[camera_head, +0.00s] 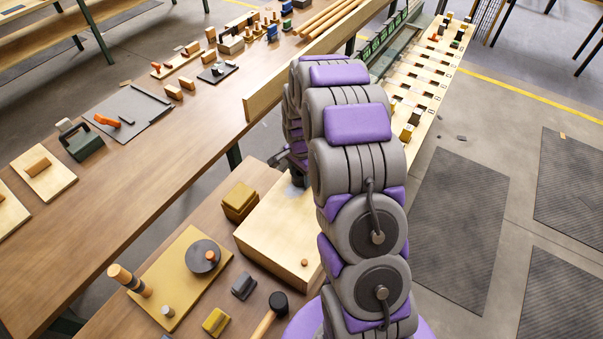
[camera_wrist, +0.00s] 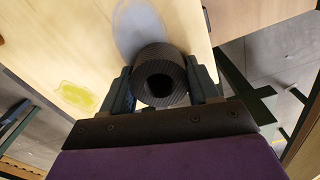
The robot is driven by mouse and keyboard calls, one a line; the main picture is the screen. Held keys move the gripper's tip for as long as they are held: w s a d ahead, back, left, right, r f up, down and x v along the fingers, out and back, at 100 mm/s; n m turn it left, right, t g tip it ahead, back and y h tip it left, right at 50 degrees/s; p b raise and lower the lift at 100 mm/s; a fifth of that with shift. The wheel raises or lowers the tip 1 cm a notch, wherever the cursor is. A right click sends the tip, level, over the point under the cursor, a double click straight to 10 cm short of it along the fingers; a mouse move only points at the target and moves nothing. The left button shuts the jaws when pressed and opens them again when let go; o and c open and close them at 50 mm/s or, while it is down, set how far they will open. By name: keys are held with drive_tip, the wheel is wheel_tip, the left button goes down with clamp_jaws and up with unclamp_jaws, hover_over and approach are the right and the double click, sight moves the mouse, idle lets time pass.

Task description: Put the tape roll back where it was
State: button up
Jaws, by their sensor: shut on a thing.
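A dark ribbed tape roll (camera_wrist: 162,77) with a round hole sits between the two fingers of my gripper (camera_wrist: 161,88) in the wrist view. The fingers are shut on its sides. Behind it is a pale wooden surface (camera_wrist: 60,40) with a grey oval patch (camera_wrist: 138,22) and a yellow patch (camera_wrist: 88,97). I cannot tell whether the roll touches this surface.
A yellow board (camera_head: 165,285) with a dark disc (camera_head: 203,257), a mallet (camera_head: 270,315) and small blocks lie left of the box on the lower bench. A longer wooden bench (camera_head: 130,170) holds boards, tools and blocks. A slotted pale rack (camera_head: 425,80) stands at upper right.

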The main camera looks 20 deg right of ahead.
drive_tip(key=o, duration=0.8)
drive_tip(key=shift+f, duration=0.1)
drive_tip(key=o, duration=0.5)
drive_tip(key=d, duration=0.3)
drive_tip(key=shift+f, duration=0.1)
drive_tip(key=shift+c, duration=0.2)
drive_tip(key=shift+a, duration=1.15)
drive_tip(key=shift+r, duration=0.7)
drive_tip(key=s+a+r+n+p, duration=0.1)
drive_tip(key=s+r, duration=0.2)
drive_tip(key=r, duration=0.5)
drive_tip(key=s+a+r+n+p, duration=0.1)
drive_tip(key=s+r+n, duration=0.15)
drive_tip(key=r, duration=0.55)
drive_tip(key=s+a+r+n, duration=0.2)
drive_tip(key=s+a+n, duration=0.1)
drive_tip(key=s, duration=0.7)
drive_tip(key=s+a+r+n+g, duration=0.1)
drive_tip(key=s+a+r+n, duration=0.1)
drive_tip(key=s, duration=0.8)
drive_tip(key=s+a+r+n, duration=0.3)
drive_tip(key=s+n, duration=0.2)
drive_tip(key=s, duration=0.5)
drive_tip(key=shift+s+a+r+n+g, duration=0.25)
drive_tip(key=shift+s+a+n+g, duration=0.05)
drive_tip(key=shift+s+n+g, duration=0.1)
